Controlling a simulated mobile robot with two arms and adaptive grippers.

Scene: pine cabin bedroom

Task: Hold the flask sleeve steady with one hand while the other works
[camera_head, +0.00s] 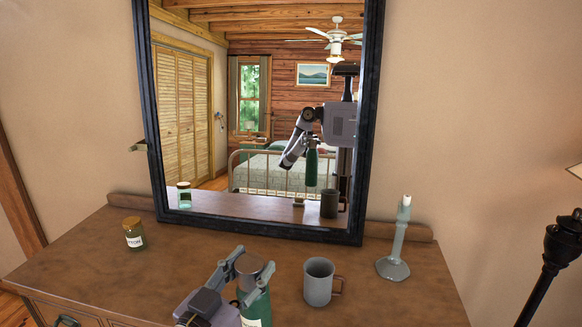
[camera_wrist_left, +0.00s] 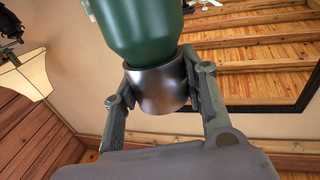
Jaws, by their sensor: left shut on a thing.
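The green flask (camera_head: 257,312) with a pale label is at the bottom middle of the head view, its lower end cut off by the frame. The dark metallic flask sleeve (camera_head: 249,263) is around its top end. My left gripper (camera_head: 245,268) is shut on the sleeve, one finger on each side. In the left wrist view the sleeve (camera_wrist_left: 158,92) sits between my left fingers (camera_wrist_left: 160,98), with the green flask (camera_wrist_left: 140,30) extending past it. The mirror shows the flask hanging upright below a gripper. My right gripper is not in view.
A grey mug (camera_head: 318,283) stands close right of the flask on the wooden dresser (camera_head: 170,270). A glass candlestick (camera_head: 397,250) is farther right, a lidded jar (camera_head: 133,234) at the left. A dark-framed mirror (camera_head: 370,120) stands behind. The dresser between jar and gripper is clear.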

